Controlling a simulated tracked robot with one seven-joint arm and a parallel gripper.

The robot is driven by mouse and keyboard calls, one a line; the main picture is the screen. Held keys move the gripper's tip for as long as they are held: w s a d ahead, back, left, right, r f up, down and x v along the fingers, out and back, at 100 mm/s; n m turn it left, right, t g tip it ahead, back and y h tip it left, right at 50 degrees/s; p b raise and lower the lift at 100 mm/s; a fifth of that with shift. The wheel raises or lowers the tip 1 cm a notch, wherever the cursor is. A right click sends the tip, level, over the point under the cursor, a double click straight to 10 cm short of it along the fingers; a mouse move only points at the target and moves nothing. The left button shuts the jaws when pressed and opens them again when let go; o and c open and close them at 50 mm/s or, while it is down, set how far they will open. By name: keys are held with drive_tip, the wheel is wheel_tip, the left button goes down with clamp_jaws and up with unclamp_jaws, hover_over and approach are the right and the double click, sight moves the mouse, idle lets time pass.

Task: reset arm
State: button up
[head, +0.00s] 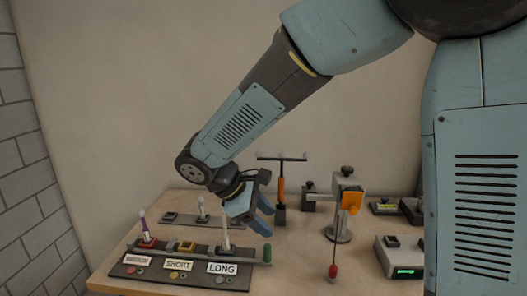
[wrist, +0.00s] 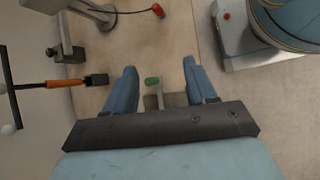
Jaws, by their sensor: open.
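My arm reaches from the upper right in the head view, down and left over the table (head: 180,200). A small green cylinder (wrist: 152,81) shows beyond the gap between the fingers; in the head view a green upright piece (head: 267,253) stands at the panel's right end.
The panel (head: 190,275) carries labels such as SHORT and LONG, with upright rods behind. An orange-handled T-shaped tool (head: 281,188) stands behind the gripper. A stand (head: 343,205) with a hanging red-tipped pendulum (head: 332,271) is right of it. A box with a green display (head: 405,272) sits further right.

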drive_tip(key=s+d+r+m+t+y, duration=0.1)
drive_tip(key=s+d+r+m+y, duration=0.1)
drive_tip(key=d+m, duration=0.3)
drive_tip(key=s+d+r+m+t+y, duration=0.1)
drive_tip(key=s+d+r+m+y, duration=0.2)
drive_tip(key=d, duration=0.7)
drive_tip(key=s+d+r+m+t+y, duration=0.1)
drive_tip(key=s+d+r+m+y, duration=0.1)
drive_tip(key=s+d+r+m, duration=0.3)
drive_tip(key=s+d+m, duration=0.1)
drive_tip(key=d+m, duration=0.2)
drive_tip(key=shift+d+r+t, duration=0.25)
drive_tip(key=shift+r+t, duration=0.05)
